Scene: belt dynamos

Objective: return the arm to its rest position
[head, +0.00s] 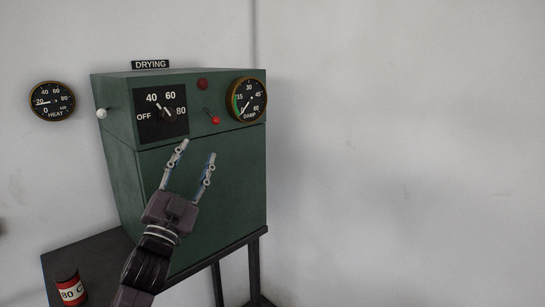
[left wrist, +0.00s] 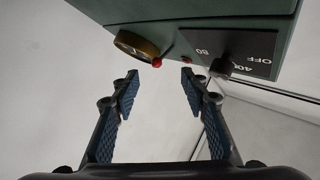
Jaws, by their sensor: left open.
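My left gripper (head: 197,162) is open and empty in front of the green drying cabinet (head: 205,185) in the head view. Its two fingers point up toward the dial and the red-tipped lever, apart from them as far as I can see. In the left wrist view the open fingers (left wrist: 158,88) show with nothing between them, and the cabinet's face is above. My right gripper is not in view.
The cabinet stands on a dark table (head: 85,255) and carries a selector dial (head: 162,112), a red-knobbed lever (head: 214,120) and a DAMP gauge (head: 249,99). A red can (head: 70,287) stands front left. A HEAT gauge (head: 52,101) hangs on the wall. The right side is clear.

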